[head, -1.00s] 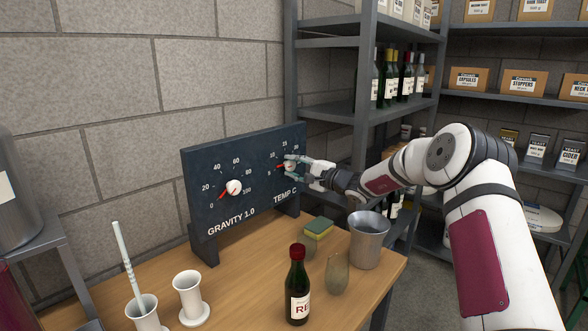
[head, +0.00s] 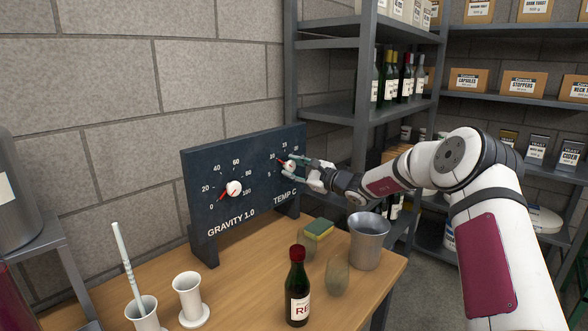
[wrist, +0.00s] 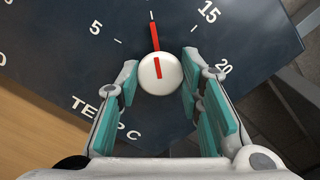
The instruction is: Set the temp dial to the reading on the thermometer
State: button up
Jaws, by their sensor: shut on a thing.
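The temp dial (head: 291,166) is the right dial on a dark upright board (head: 255,187) lettered TEMP C. In the wrist view its white knob (wrist: 160,74) carries a red pointer, which points at the tick between 5 and 15. My gripper (head: 293,168) is at this knob in the head view. In the wrist view its teal fingers (wrist: 160,82) stand on both sides of the knob and are shut on it. A pale banded rod (head: 124,258) leans in a white jar at the lower left. I cannot tell whether it is the thermometer, and no reading on it is legible.
The left dial (head: 233,188), GRAVITY, has a similar red pointer. A second white jar (head: 189,297), a red-capped bottle (head: 297,292), a glass (head: 337,276), a sponge (head: 319,229) and a metal bucket (head: 368,242) stand on the wooden table (head: 247,270). Shelves (head: 360,65) rise behind my arm.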

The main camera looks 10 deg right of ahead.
jog(key=shift+f, duration=0.1)
dwell(0.3)
jog(key=o, duration=1.2)
jog(key=shift+c, duration=0.2)
jog(key=shift+s+d, duration=0.1)
jog(key=shift+d, duration=0.05)
jog(key=v, duration=1.1)
jog(key=shift+s+d, duration=0.2)
jog(key=shift+s, duration=0.15)
